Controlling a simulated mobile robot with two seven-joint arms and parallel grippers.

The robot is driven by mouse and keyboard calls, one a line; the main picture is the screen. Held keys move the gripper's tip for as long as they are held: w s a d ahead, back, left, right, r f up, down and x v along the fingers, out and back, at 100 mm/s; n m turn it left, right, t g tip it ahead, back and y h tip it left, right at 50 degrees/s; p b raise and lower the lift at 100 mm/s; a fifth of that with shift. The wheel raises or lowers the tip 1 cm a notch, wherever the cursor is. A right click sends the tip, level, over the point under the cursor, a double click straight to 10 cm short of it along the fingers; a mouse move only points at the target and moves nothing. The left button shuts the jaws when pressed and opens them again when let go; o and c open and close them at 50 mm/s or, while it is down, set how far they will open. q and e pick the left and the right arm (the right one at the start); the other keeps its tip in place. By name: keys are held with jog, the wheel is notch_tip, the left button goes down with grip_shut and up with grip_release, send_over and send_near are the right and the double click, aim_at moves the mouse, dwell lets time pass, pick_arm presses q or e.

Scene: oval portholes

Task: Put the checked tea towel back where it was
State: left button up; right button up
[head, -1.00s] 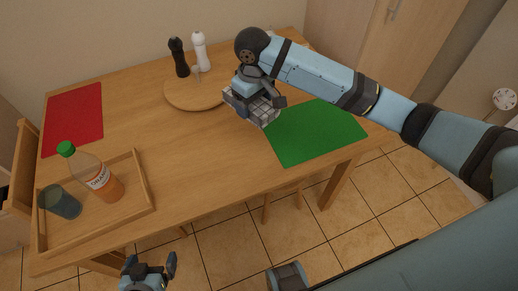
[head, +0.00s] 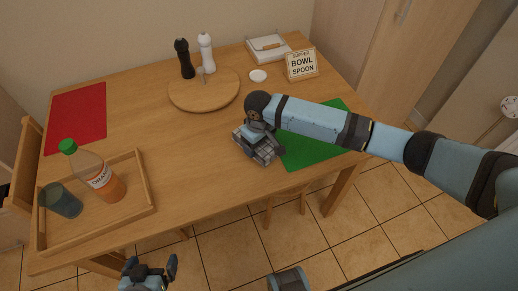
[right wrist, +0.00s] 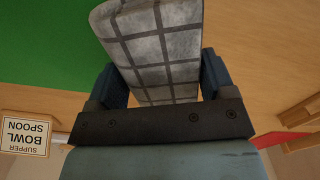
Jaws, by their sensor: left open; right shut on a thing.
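The checked tea towel (head: 262,150), grey-white with dark lines, is in my right gripper (head: 256,138). In the right wrist view the towel (right wrist: 155,45) sits between both fingers of the right gripper (right wrist: 165,80). In the head view it is at or just above the wooden table (head: 200,150), beside the left edge of the green mat (head: 305,157); I cannot tell whether it touches the table. My left gripper (head: 150,268) is open and empty, low at the bottom of the head view, in front of the table.
A wooden tray (head: 150,185) holds an orange drink bottle (head: 100,178) and a dark glass (head: 62,201). A red mat (head: 78,117) lies left. The table's middle is clear.

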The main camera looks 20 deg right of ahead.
notch_tip(320, 180, down, 3)
jog(key=shift+f, duration=0.15)
jog(key=o, duration=0.8)
jog(key=shift+f, duration=0.1)
notch_tip(320, 180, up, 12)
jog(key=shift+r+p, duration=0.2)
jog(key=shift+p, duration=0.2)
